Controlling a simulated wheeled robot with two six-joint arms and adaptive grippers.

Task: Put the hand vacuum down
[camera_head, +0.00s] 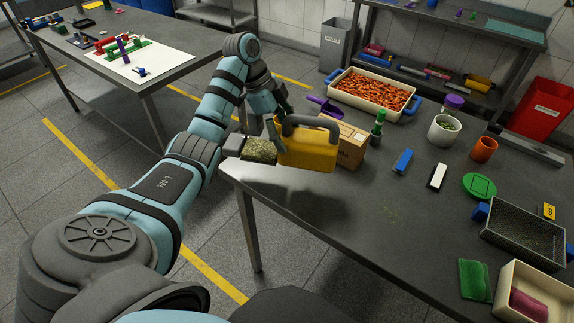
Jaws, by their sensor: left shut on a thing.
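The hand vacuum (308,150) has a yellow body, a dark grey handle and a grey front end with a speckled, dusty-looking part (259,149) that points left. My left gripper (275,124) is shut on it near the handle; its fingertips are partly hidden. The vacuum is over the left edge of the dark grey table (370,225), with a shadow on the tabletop below it. It seems to be held above the surface, though its underside is not clear. My right gripper is not in view.
A blue-handled tray (343,96) of orange bits is farther back. Blue (403,161) and white (437,177) blocks lie right.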

